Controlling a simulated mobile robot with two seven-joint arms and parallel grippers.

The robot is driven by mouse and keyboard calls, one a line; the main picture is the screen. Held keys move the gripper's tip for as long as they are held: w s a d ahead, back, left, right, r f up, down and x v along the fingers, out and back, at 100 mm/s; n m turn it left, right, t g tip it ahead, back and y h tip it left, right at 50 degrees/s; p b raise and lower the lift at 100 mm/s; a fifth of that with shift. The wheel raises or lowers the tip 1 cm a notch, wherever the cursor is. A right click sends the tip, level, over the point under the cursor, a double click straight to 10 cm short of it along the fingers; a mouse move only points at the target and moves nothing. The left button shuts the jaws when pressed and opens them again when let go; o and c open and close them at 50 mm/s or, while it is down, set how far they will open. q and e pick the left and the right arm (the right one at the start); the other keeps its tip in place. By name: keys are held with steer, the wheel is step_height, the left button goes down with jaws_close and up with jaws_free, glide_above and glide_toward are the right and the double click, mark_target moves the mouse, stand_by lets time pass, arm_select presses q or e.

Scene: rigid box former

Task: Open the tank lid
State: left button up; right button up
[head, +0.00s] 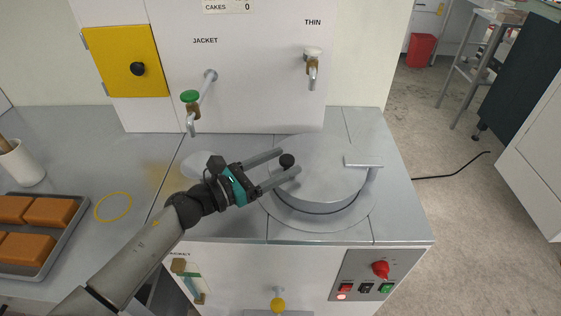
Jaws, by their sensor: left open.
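The tank lid (325,177) is a round grey metal disc seated over the tank opening (286,222) in the steel worktop, and it looks closed. A black knob (287,160) stands at its left part, and a flat metal tab (363,161) sits at its right edge. My left gripper (290,162) reaches in from the left over the lid. Its two fingers are open, with the black knob between their tips. I cannot tell whether they touch the knob. My right gripper does not show.
Behind the lid a white panel carries a green-handled tap (190,97) and a white-handled tap (312,54). A tray (67,229) of brown cakes is at left. A control box with a red knob (381,269) is on the front. Open floor lies to the right.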

arm_select(q)
steer(key=shift+w+d, duration=0.1)
steer(key=shift+d, duration=0.05)
steer(key=shift+c, duration=0.2)
jaws_close()
stand_by(0.3)
stand_by(0.9)
